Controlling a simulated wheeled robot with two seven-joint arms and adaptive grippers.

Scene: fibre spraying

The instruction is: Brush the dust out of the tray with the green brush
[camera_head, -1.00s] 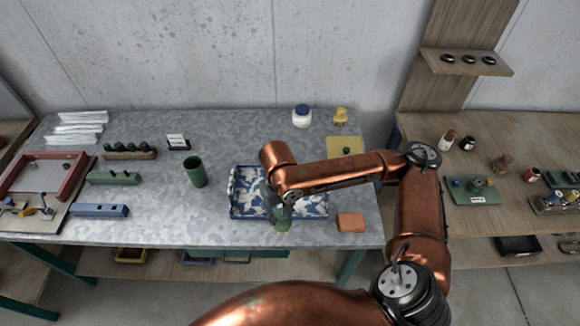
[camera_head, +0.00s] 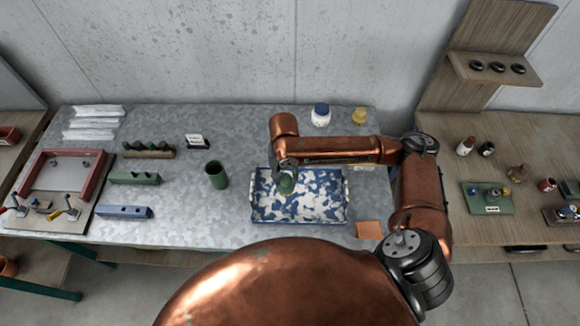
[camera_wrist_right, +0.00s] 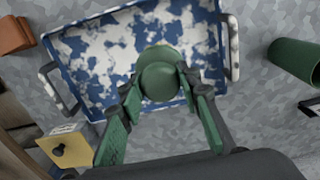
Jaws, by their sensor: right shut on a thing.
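The blue tray (camera_head: 325,220) with side handles lies on the grey table, its floor covered in white, dust-like patches. It also fills the upper middle of the right wrist view (camera_wrist_right: 225,62). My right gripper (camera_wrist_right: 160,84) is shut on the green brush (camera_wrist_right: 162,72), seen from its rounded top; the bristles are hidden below. In the head view the brush (camera_head: 287,184) is over the left half of the tray, partly covered by my arm. Whether it touches the tray floor I cannot tell. My left gripper is out of view.
A green cup (camera_head: 216,175) stands left of the tray. An orange-brown block (camera_head: 369,230) lies at its front right. A white jar with a blue lid (camera_head: 320,115) and a yellow item (camera_head: 360,116) stand behind. Bare table lies between the cup and tray.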

